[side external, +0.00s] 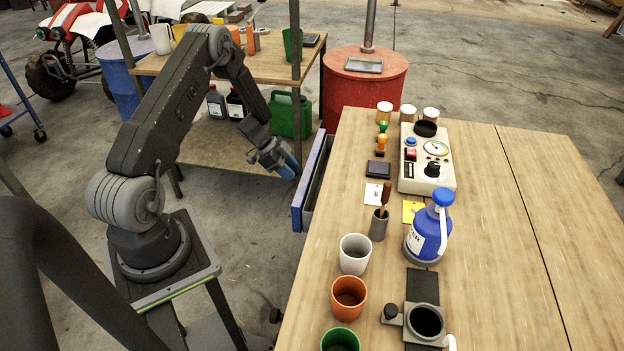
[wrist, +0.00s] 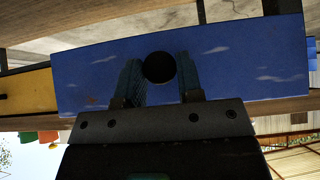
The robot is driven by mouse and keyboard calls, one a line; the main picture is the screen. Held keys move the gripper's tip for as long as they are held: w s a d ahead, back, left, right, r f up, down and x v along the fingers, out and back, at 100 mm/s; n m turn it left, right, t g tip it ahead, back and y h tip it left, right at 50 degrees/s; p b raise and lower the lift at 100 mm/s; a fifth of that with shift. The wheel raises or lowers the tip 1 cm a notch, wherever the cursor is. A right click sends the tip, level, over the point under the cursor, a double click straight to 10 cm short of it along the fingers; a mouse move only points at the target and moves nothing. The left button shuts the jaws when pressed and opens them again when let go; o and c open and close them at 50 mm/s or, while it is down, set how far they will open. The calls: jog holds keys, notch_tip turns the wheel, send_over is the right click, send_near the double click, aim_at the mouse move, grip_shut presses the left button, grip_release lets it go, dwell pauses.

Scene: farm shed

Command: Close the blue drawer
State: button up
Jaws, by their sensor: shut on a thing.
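The blue drawer (side external: 308,184) stands out from the left side of the wooden table in the side view, partly open, with a gap behind its front panel. My gripper (side external: 289,168) reaches it from the left, at the outer face of the front. In the wrist view the blue front (wrist: 225,60) fills the middle. Its dark round knob (wrist: 158,67) sits between the two fingers of my gripper (wrist: 159,82), which are shut on it. In the side view the knob is hidden by the fingers.
A yellow front (wrist: 26,92) lies beside the blue one in the wrist view. The wooden table (side external: 510,220) carries cups, a blue bottle (side external: 428,230) and a gauge box (side external: 427,175). A shelf table (side external: 262,62) and red drum (side external: 366,80) stand behind.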

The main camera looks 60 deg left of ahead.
aim_at(314, 172)
jog(key=shift+w+d, duration=2.65)
jog(key=o, duration=1.5)
jog(key=shift+v, duration=3.5)
